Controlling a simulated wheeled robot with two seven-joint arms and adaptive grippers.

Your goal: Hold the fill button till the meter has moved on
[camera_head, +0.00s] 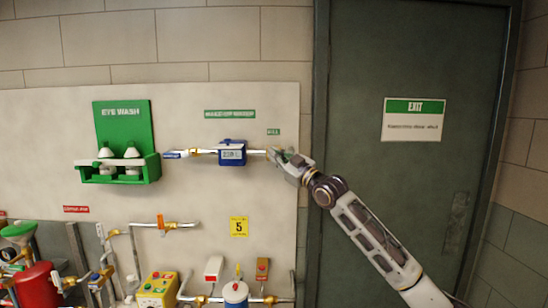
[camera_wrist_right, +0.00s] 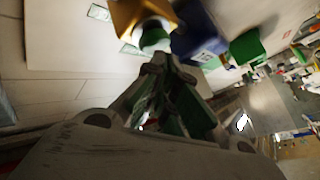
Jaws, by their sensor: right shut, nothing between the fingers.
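The blue meter (camera_head: 232,153) sits on a pipe on the pale wall panel; its small display digits are too blurred to read. In the right wrist view the meter (camera_wrist_right: 200,38) is beside a brass fitting (camera_wrist_right: 132,14) with a round green button (camera_wrist_right: 154,40). My right gripper (camera_head: 275,154) is shut and empty at the right end of this pipe, and it hides the button in the head view. In the right wrist view its fingertips (camera_wrist_right: 158,68) are right at the button; I cannot tell whether they press it. My left gripper is out of view.
A green eye wash station (camera_head: 124,168) hangs left of the meter. A dark exit door (camera_head: 420,190) stands to the right. Below are a yellow button box (camera_head: 158,289), pipes and a red vessel (camera_head: 36,286). The panel around the yellow 5 sign (camera_head: 239,227) is mostly bare.

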